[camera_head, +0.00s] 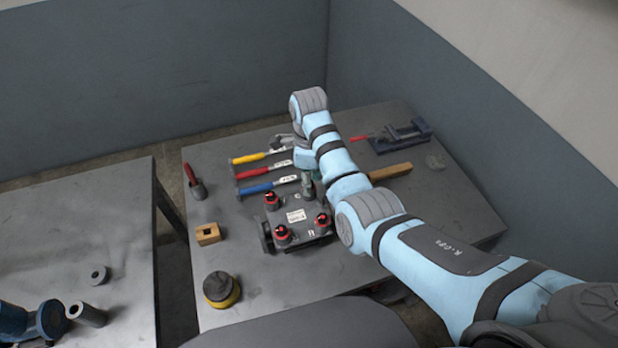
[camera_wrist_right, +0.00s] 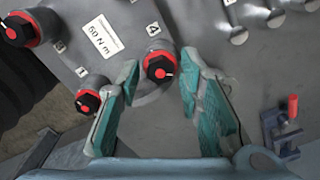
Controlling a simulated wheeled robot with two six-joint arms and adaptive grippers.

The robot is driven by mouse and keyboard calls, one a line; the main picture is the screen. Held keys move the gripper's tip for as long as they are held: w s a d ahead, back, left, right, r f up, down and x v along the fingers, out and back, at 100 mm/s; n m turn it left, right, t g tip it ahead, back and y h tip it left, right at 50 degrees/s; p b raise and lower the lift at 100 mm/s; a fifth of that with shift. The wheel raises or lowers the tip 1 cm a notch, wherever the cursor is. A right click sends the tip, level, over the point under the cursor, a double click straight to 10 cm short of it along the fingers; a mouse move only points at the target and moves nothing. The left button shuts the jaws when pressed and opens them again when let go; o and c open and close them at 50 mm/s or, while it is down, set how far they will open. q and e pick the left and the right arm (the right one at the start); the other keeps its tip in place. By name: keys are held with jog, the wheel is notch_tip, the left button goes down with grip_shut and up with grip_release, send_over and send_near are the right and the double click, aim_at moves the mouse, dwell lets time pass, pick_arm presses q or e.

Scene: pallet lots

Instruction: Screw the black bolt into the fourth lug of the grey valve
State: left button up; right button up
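The grey valve (camera_head: 292,214) lies on the right-hand table, and three of its black bolt heads with red collars show in the head view. My right gripper (camera_head: 308,186) is over its far right corner and hides the lug there. In the right wrist view, a black bolt (camera_wrist_right: 159,67) with a red collar stands in a lug beside a small label that seems to read 4. My right gripper (camera_wrist_right: 160,76) is open, with its teal-padded fingers on either side of this bolt and small gaps showing. My left gripper is not in view.
Yellow, red and blue-handled tools (camera_head: 256,172) lie behind the valve. A blue vise (camera_head: 400,137) stands at the far right, near a wooden bar (camera_head: 390,171). A wooden block (camera_head: 208,234) and a black-and-yellow round item (camera_head: 221,290) are at left. A second table (camera_head: 105,220) stands further left.

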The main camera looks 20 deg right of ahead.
jog(key=n, duration=0.6)
jog(key=shift+n, duration=0.3)
jog(key=n, duration=1.5)
jog(key=shift+a+n, duration=0.1)
jog(key=shift+n, duration=0.3)
grip_shut()
jog(key=m, duration=0.6)
jog(key=shift+m, duration=0.3)
jog(key=m, duration=1.3)
jog(key=shift+m, duration=0.4)
jog(key=m, duration=0.3)
jog(key=shift+m, duration=0.4)
jog(key=shift+c, duration=0.9)
grip_release()
jog(key=shift+o, duration=0.9)
jog(key=shift+w+a, duration=0.1)
